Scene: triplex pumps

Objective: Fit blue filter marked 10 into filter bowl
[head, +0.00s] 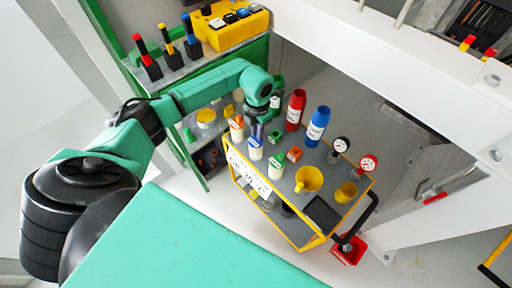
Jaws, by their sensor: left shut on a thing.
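My left gripper (257,132) reaches down over the trolley top from the left arm and is shut on the blue-topped white filter (255,150). The filter is upright at the left part of the trolley; I cannot tell whether it still touches the surface. Its marking is too small to read. I cannot tell for sure which thing is the filter bowl: a yellow funnel-like vessel (309,179) and a smaller yellow cup (346,192) stand on the right part of the trolley. My right gripper is not in view.
The trolley (322,239) also carries orange- and green-topped filters (277,166), a red bottle (295,110), a blue bottle (318,126), and two gauges (368,164). Shelves with tools and a yellow box (228,25) stand behind left. A white beam (370,70) crosses behind.

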